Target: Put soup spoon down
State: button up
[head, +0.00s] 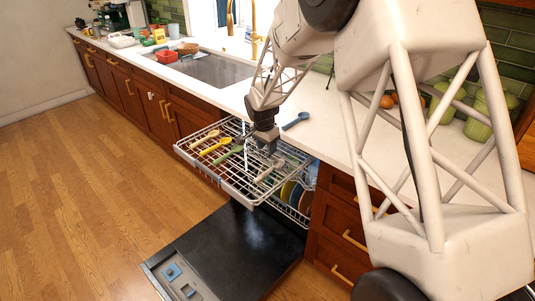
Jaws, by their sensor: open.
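Several spoon-like utensils lie on the pulled-out upper dishwasher rack (190,154): a tan one (204,138), a yellow one (215,146) and a green one (229,155). A blue spoon (296,121) lies on the white countertop just behind the rack, to the right of my gripper. I cannot tell which of these is the soup spoon. My gripper (266,147) points down over the right half of the rack, right of the green utensil. It is open, and I see nothing held in it. A pale utensil (268,172) lies on the rack just below it, partly hard to make out.
The dishwasher door (225,255) is folded down to the floor. Plates (290,192) stand in the lower rack. A sink (205,69) and red containers (167,56) are to the left; green canisters (478,118) stand at the right. Countertop near the blue spoon is clear.

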jog(key=shift+r, duration=0.45)
jog(key=shift+s, duration=0.1)
dwell(0.4)
jog(key=s+d+r+n, duration=0.2)
jog(key=s+d+r, duration=0.3)
jog(key=s+r, duration=0.35)
jog(key=s+d+r+n, duration=0.2)
jog(key=s+d+r, duration=0.2)
jog(key=s+r, duration=0.5)
jog(key=s+d+r+n, duration=0.1)
jog(key=s+d+n, duration=0.1)
jog(key=s, duration=1.3)
jog(key=s+d+r+n+t+y, duration=0.1)
jog(key=s+d, duration=0.3)
jog(key=s, duration=1.2)
jog(key=shift+d+r+n, duration=0.2)
jog(key=shift+d+n, duration=0.05)
jog(key=shift+n, duration=0.65)
